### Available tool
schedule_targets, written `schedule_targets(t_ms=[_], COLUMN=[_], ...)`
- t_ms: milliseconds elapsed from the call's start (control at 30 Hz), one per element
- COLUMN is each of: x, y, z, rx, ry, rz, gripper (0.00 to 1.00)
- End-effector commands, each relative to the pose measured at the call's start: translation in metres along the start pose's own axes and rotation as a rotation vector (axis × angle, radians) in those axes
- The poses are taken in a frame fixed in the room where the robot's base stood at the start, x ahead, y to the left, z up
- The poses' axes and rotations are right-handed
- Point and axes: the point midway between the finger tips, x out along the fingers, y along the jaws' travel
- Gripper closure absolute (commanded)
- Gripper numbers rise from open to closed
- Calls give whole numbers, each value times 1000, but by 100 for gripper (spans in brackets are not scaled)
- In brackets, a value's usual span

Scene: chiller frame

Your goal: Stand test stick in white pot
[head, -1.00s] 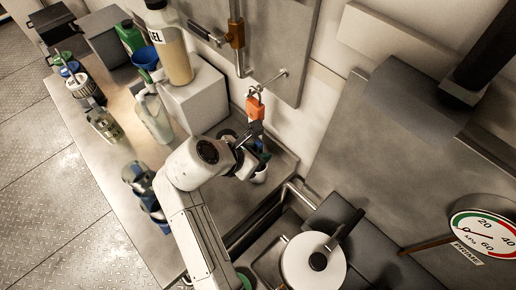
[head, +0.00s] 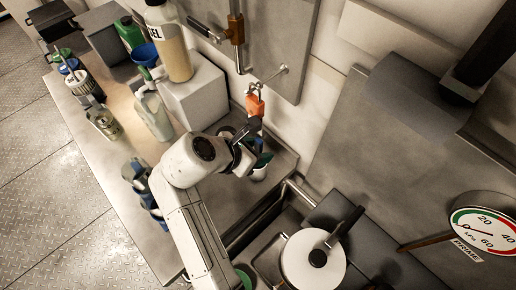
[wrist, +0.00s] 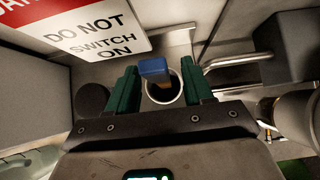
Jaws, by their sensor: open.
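The white pot (wrist: 163,88) shows in the wrist view as a round, open vessel with a dark inside. The test stick (wrist: 155,69) has a blue end and a brownish shaft. Its shaft reaches down into the pot's mouth, and its blue end stands above the rim. Whether it touches the bottom is hidden. My gripper (wrist: 160,92) is open, its green fingers apart on either side of the stick. In the head view my gripper (head: 258,150) is over the white pot (head: 259,174), which is partly hidden.
An orange padlock (head: 255,104) hangs on the wall just beyond my gripper. A white block (head: 196,95) carries a large bottle (head: 170,48). A jug (head: 153,115) and a glass bottle (head: 103,121) stand to the left. A white-lidded pan (head: 313,261) stands in front, to the right.

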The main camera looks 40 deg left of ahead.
Motion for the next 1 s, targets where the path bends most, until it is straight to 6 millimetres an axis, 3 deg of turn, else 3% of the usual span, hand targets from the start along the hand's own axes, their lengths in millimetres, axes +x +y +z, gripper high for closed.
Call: schedule_targets(t_ms=[500, 700, 1000], x=[-96, -111, -112], y=[1, 0, 0], z=[0, 0, 0], rx=[0, -1, -1], ry=[-1, 0, 0], rz=[3, 1, 0], gripper=[49, 49, 49])
